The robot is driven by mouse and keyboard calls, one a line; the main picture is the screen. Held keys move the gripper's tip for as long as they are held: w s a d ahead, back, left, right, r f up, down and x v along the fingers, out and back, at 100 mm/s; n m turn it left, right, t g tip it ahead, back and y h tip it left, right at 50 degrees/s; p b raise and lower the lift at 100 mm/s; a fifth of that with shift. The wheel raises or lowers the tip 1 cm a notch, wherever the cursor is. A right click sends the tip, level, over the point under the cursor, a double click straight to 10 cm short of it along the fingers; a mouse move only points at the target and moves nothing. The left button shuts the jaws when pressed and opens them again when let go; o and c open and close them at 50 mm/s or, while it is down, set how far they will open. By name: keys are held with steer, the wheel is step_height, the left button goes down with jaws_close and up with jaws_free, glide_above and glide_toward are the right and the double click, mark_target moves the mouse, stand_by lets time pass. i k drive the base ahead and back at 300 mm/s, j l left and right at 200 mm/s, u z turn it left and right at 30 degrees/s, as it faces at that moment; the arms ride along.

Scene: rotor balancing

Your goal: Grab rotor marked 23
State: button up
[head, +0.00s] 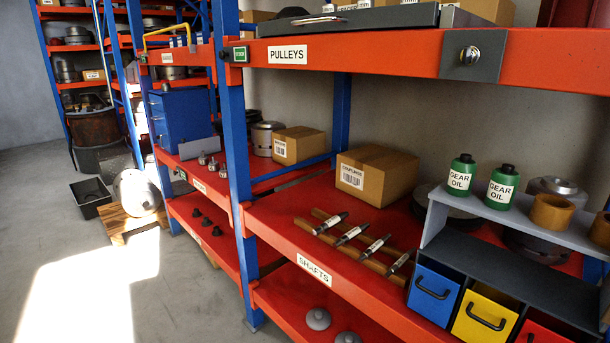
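No number 23 can be read on anything in the head view, so I cannot tell which part is the rotor. Several dark metal shafts (348,235) lie across wooden rails on the red shelf (277,222) labelled SHAFTS. Small metal parts (213,166) and small dark parts (206,222) stand on the shelves further left. My gripper is not in view.
A blue post (235,150) stands between the shelf bays. Cardboard boxes (376,177), green gear oil bottles (461,176) and blue, yellow and red drawers (433,293) fill the right. A black tray (90,198) and a wooden pallet (122,226) lie on the floor. Bare floor (70,270) is free at left.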

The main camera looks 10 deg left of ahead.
mark_target(203, 159)
steer(key=i+j, duration=0.3)
steer(key=j, duration=0.25)
steer(key=i+j, duration=0.25)
steer(key=j, duration=0.25)
steer(key=i+j+u, duration=0.1)
steer(key=i+j, duration=0.2)
steer(key=j, duration=0.25)
steer(key=i+j, duration=0.3)
steer(key=j, duration=0.2)
steer(key=i+j, duration=0.3)
steer(key=j, duration=0.2)
steer(key=i+j, duration=0.3)
steer(key=j, duration=0.25)
steer(key=i+j+u, duration=0.1)
steer(key=i+j, duration=0.2)
steer(key=j, duration=0.2)
